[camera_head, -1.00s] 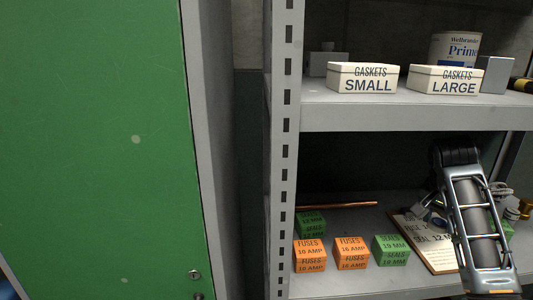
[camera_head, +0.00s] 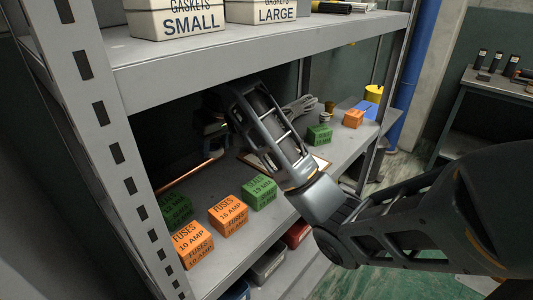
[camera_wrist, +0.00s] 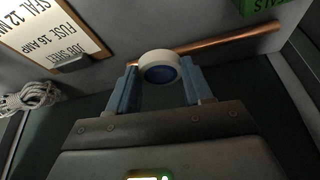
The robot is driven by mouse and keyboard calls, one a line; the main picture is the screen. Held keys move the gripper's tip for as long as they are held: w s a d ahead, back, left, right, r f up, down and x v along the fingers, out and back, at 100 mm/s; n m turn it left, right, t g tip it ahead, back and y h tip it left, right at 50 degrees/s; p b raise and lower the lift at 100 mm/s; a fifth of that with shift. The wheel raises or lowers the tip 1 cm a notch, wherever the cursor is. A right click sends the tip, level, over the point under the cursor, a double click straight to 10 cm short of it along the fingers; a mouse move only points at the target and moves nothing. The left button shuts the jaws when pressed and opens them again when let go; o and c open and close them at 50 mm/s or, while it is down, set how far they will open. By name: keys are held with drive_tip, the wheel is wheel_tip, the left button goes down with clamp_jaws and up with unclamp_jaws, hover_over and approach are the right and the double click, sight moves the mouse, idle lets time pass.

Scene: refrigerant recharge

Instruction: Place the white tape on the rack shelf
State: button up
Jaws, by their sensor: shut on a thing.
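The white tape (camera_wrist: 158,58), a white roll with a dark blue centre, is between the two blue fingers of my gripper (camera_wrist: 160,82) in the wrist view. My gripper is shut on it. In the head view my gripper is inside the lower bay of the rack, over the back of the rack shelf (camera_head: 240,245), mostly in shadow and behind my arm. The tape cannot be made out clearly there. In the wrist view it overlaps a copper pipe (camera_wrist: 235,42); whether it touches the pipe or shelf cannot be told.
Orange fuse boxes (camera_head: 229,215) and green seal boxes (camera_head: 259,192) stand along the shelf's front left. A clipboard (camera_wrist: 50,30) lies beside the pipe. The upper shelf (camera_head: 250,60) with gasket boxes is close above my arm. A rack post (camera_head: 95,130) stands at left.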

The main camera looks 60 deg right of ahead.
drive_tip(key=shift+w+a+r+n, duration=0.1)
drive_tip(key=shift+w+a+n, duration=0.15)
drive_tip(key=shift+a+n, duration=0.45)
drive_tip(key=b, duration=0.5)
hover_over(210, 187)
drive_tip(key=s, duration=0.1)
drive_tip(key=shift+y, duration=0.3)
drive_tip(key=f, duration=0.5)
drive_tip(key=shift+s+a+f, duration=0.1)
drive_tip(key=shift+a+f, duration=0.15)
drive_tip(key=shift+f, duration=2.2)
drive_tip(key=shift+f, duration=0.1)
drive_tip(key=o, duration=1)
drive_tip(key=shift+d, duration=0.1)
